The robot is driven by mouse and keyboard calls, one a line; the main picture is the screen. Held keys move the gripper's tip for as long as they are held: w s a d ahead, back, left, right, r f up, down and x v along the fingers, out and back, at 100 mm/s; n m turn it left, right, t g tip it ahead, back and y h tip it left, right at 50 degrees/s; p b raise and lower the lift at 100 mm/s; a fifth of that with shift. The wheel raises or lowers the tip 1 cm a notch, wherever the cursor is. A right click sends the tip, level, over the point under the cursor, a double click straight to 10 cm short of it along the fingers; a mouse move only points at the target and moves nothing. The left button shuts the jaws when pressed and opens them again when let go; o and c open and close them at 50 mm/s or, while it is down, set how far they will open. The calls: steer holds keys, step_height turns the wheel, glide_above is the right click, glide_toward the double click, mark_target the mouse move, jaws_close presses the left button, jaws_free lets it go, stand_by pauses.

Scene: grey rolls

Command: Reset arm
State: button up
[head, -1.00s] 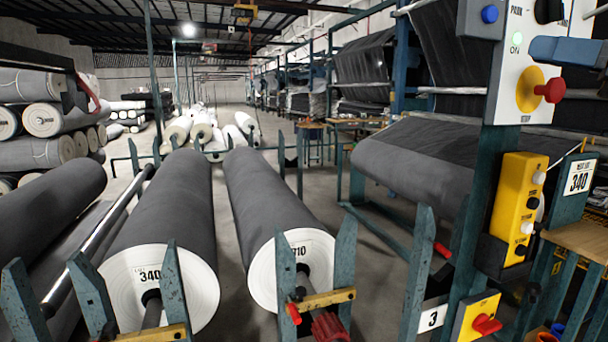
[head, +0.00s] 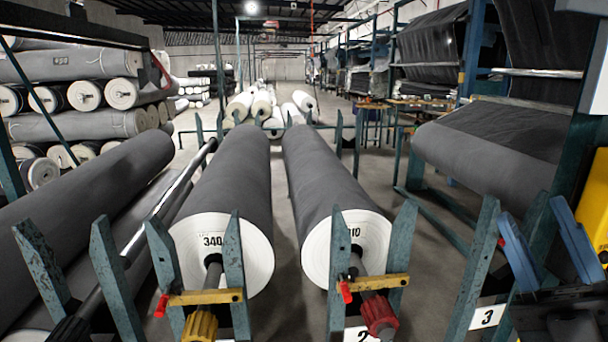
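My gripper (head: 534,222) shows at the lower right of the head view. Its two blue fingers point up and stand apart, with nothing visible between them. Its dark body is cut off by the bottom edge. It appears in front of the teal rack posts on the right, to the right of the number 3 plate (head: 487,317). The rest of my arm is not clearly visible.
Grey roll 340 (head: 232,180) and a second grey roll (head: 326,178) lie between teal posts with yellow latch bars. A yellow control box (head: 594,207) is at the right edge. Another grey roll (head: 480,152) hangs behind my gripper. Open floor lies down the aisle.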

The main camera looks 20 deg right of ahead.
steer(key=s+a+f+m+g+h, duration=0.1)
steer(key=s+a+f+m+g, duration=0.2)
steer(key=f, duration=0.5)
steer(key=s+a+f+m+g+h, duration=0.1)
steer(key=s+a+f+m+g, duration=0.2)
steer(key=s, duration=0.7)
steer(key=s+a+f+m+g+h, duration=0.2)
steer(key=s+a+f+m+g, duration=0.1)
steer(key=s+f+m+g, duration=0.4)
step_height(320, 180, down, 6)
steer(key=m, duration=0.3)
steer(key=shift+a+f, duration=0.15)
steer(key=shift+a, duration=0.1)
